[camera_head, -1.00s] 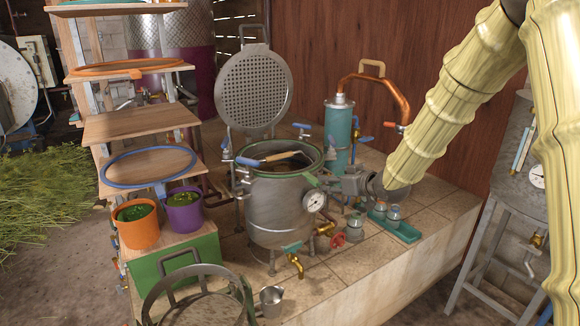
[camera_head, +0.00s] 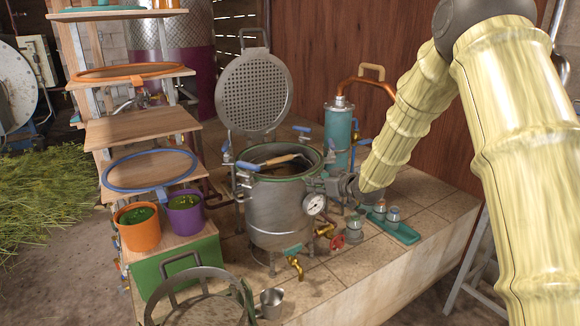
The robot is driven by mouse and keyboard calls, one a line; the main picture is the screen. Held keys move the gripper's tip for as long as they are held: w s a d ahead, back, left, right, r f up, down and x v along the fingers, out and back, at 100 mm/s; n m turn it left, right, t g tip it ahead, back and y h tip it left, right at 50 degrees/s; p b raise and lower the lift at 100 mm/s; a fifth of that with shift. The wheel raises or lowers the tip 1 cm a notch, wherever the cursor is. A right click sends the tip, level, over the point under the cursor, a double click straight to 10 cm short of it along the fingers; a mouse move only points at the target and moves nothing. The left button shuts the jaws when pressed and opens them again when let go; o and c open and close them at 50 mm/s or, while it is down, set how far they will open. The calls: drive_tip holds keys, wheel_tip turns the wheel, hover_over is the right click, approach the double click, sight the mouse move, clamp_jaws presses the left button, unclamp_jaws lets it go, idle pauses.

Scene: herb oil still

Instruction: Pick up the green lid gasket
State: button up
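The green lid gasket (camera_head: 309,156) lies as a green ring around the rim of the round metal pot. A long-handled tool with a blue grip lies across the pot's mouth. My gripper (camera_head: 318,183) is at the right side of the pot's rim, by the place where the gasket's tab sticks out. It is small and grey against the pot, and it covers the tab. Whether its fingers are apart or touching the tab cannot be made out.
Shelves at the left carry a blue ring (camera_head: 112,187), an orange ring (camera_head: 86,78) and a teal ring (camera_head: 66,12). A perforated lid (camera_head: 254,92) stands open behind the pot. A teal condenser (camera_head: 338,135) and a green tray (camera_head: 404,234) with small jars are at the right.

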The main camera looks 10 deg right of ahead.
drive_tip(key=shift+p+x, duration=0.45)
drive_tip(key=shift+x, duration=1.15)
drive_tip(key=shift+d, duration=0.1)
clamp_jaws()
